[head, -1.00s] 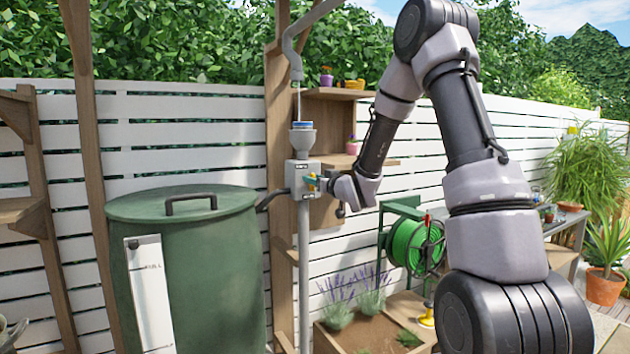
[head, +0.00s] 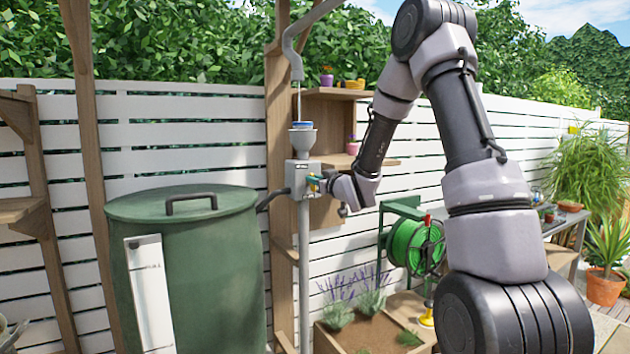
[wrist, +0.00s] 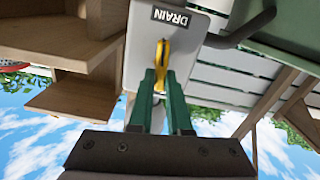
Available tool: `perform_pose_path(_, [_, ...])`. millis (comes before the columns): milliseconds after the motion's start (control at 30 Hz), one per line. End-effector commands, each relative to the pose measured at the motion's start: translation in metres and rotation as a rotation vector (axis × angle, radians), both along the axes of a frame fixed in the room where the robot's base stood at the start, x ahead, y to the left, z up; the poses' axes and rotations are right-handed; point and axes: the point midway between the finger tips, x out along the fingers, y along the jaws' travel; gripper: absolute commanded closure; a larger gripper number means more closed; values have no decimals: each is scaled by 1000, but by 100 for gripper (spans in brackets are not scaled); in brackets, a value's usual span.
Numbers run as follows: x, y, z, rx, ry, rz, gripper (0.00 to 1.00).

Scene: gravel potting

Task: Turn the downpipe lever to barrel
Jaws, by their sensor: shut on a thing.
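The downpipe diverter is a grey box (head: 299,178) on the pipe beside the green barrel (head: 190,265). In the wrist view the box (wrist: 190,60) bears a dark DRAIN label (wrist: 170,17). My gripper (head: 317,184) is at the front of the box. Its green fingers (wrist: 163,80) are shut on the lever from both sides, hiding part of it. Any other label on the box is hidden or too small to read.
A dark spout (head: 271,199) joins the box to the barrel side. A funnel (head: 302,138) sits on the pipe above. A wooden shelf (head: 335,94) stands close behind. A green hose reel (head: 415,243) and a planter (head: 365,335) are lower right.

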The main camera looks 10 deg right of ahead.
Motion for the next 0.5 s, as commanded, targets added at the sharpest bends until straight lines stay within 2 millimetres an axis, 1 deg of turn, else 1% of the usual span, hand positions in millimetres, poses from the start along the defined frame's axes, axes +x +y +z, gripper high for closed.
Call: perform_pose_path(500, [-2, 7, -2, -447, -146, 1, 100])
